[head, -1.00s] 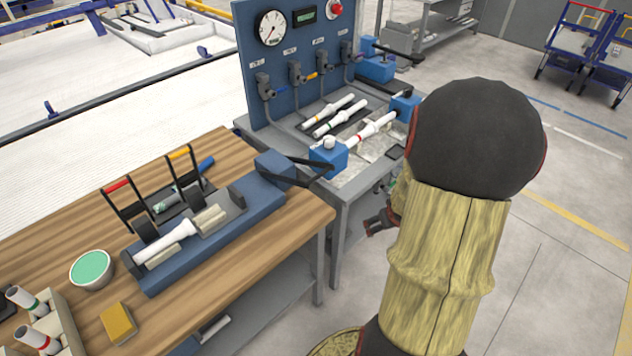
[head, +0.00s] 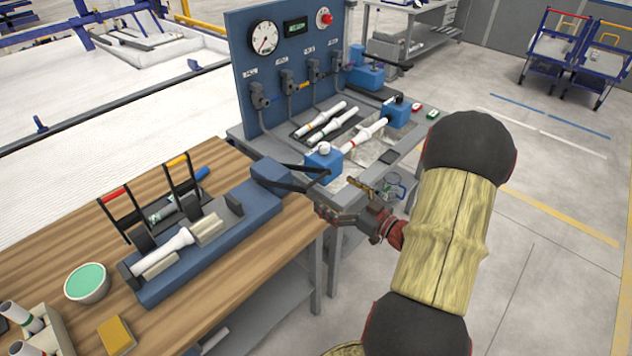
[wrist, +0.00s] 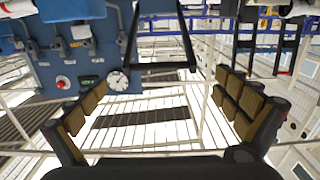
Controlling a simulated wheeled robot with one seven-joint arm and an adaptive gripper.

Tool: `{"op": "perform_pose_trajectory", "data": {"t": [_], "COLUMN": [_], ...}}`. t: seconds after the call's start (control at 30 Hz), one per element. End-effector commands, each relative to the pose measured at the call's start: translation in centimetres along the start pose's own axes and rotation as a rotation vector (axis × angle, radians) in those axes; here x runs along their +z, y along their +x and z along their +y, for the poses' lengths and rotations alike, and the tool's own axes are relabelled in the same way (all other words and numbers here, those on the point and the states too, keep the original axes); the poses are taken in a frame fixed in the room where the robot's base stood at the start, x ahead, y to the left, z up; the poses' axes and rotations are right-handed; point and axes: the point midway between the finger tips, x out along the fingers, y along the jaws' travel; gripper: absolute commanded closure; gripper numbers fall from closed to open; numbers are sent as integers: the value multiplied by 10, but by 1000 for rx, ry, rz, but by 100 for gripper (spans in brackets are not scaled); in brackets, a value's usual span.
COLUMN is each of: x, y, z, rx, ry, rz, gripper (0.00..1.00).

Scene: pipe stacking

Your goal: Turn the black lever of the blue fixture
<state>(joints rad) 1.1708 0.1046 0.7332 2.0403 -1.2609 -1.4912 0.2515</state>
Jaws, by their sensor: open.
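The blue fixture (head: 215,255) lies along the wooden bench and cradles a white pipe piece (head: 165,248). Its black lever (head: 292,182), a forked handle, sticks out to the right from the blue block at the fixture's right end. My gripper (head: 338,199) is open and empty, just right of and below the lever's free end. In the wrist view the black lever (wrist: 160,67) shows as an upturned frame beyond my gripper (wrist: 160,92), between the two spread padded fingers. I see no contact between fingers and lever.
A red-handled clamp (head: 116,208) and a yellow-handled clamp (head: 182,170) stand on the fixture's far side. A grey test bench (head: 235,132) with blue blocks, pipes and a gauge panel (head: 268,75) is close behind. A green-filled bowl (head: 87,283) sits front left. Open floor lies right.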

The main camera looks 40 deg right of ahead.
Motion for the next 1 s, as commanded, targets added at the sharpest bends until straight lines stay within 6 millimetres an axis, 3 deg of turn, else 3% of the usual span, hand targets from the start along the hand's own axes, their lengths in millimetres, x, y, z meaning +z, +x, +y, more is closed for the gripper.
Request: {"op": "perform_pose_trajectory", "data": {"t": [0.43,0.83,1.0], "x": [2,1,1], "y": [62,71,70], "z": [-1,0,0], "rx": [-2,2,2], "ry": [-1,-1,-1], "rz": [-2,-2,-2], "gripper": [0,0,9]}}
